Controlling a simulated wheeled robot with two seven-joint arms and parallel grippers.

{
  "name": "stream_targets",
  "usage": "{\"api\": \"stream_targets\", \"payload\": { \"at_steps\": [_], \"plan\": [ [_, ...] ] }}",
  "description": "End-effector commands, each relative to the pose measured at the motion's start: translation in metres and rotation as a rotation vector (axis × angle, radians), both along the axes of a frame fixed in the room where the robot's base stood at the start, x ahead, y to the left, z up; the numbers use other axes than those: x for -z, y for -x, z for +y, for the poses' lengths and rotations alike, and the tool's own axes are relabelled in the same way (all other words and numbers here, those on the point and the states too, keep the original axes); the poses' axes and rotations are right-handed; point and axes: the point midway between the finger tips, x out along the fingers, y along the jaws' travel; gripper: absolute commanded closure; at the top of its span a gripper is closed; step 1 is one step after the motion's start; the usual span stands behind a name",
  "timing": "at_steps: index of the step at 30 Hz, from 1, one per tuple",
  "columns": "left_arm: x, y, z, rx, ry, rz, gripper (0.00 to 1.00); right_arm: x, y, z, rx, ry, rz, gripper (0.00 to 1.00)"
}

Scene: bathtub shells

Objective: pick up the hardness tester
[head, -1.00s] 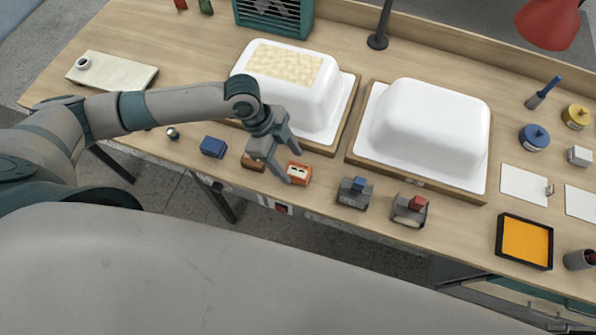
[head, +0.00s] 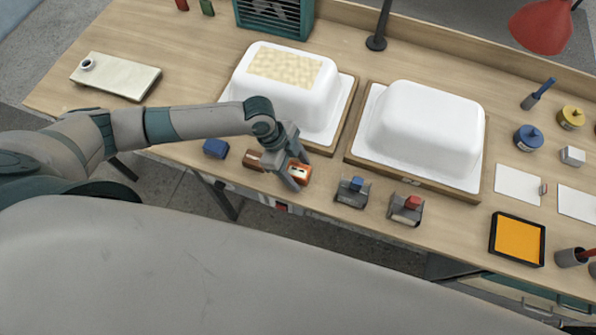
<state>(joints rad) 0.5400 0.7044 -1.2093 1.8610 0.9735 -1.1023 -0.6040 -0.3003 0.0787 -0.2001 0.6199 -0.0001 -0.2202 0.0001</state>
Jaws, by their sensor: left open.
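A small orange block-like device with a pale face (head: 300,172), which looks like the hardness tester, lies near the table's front edge. My left gripper (head: 299,171) is open, its fingers pointing down around the device and partly hiding it. I cannot tell whether the fingers touch it. My right gripper is not in view.
A brown block (head: 253,160) and a blue block (head: 215,148) lie left of the gripper. Two grey tools, one blue-topped (head: 352,192) and one red-topped (head: 406,209), stand to the right. Two white tub shells (head: 285,82) (head: 424,130) stand behind on wooden boards.

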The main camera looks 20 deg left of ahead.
Motion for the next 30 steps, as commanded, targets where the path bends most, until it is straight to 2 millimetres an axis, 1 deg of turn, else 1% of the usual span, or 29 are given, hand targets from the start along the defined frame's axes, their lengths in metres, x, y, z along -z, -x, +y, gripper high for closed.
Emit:
{"api": "stream_targets", "payload": {
  "at_steps": [1, 2, 3, 5, 6, 7, 8, 17, 22, 26, 29, 30],
  "plan": [
    [0.000, 0.000, 0.000, 0.000, 0.000, 0.000, 0.42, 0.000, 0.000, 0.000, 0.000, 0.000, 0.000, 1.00],
    [0.000, 0.000, 0.000, 0.000, 0.000, 0.000, 0.47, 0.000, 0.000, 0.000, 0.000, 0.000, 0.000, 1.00],
    [0.000, 0.000, 0.000, 0.000, 0.000, 0.000, 0.57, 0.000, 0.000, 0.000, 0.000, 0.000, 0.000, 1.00],
    [0.000, 0.000, 0.000, 0.000, 0.000, 0.000, 0.71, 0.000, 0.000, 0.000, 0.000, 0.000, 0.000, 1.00],
    [0.000, 0.000, 0.000, 0.000, 0.000, 0.000, 0.80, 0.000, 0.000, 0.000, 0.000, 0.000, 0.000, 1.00],
    [0.000, 0.000, 0.000, 0.000, 0.000, 0.000, 0.88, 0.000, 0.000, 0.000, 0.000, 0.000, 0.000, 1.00],
    [0.000, 0.000, 0.000, 0.000, 0.000, 0.000, 0.92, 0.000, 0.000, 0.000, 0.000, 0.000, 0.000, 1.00],
    [-0.001, 0.000, 0.000, 0.000, 0.001, -0.001, 0.92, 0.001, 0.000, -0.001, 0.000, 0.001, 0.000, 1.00],
    [-0.008, -0.001, 0.000, -0.001, 0.003, -0.002, 0.92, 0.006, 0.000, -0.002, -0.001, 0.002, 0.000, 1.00],
    [-0.020, -0.001, 0.000, 0.001, 0.002, -0.003, 0.92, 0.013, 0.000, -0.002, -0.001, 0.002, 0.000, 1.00],
    [-0.035, -0.001, 0.000, 0.002, 0.003, -0.005, 0.92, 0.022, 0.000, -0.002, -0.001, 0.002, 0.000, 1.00],
    [-0.041, 0.001, -0.004, 0.004, 0.005, -0.004, 0.92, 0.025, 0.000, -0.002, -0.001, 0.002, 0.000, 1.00]
  ]
}}
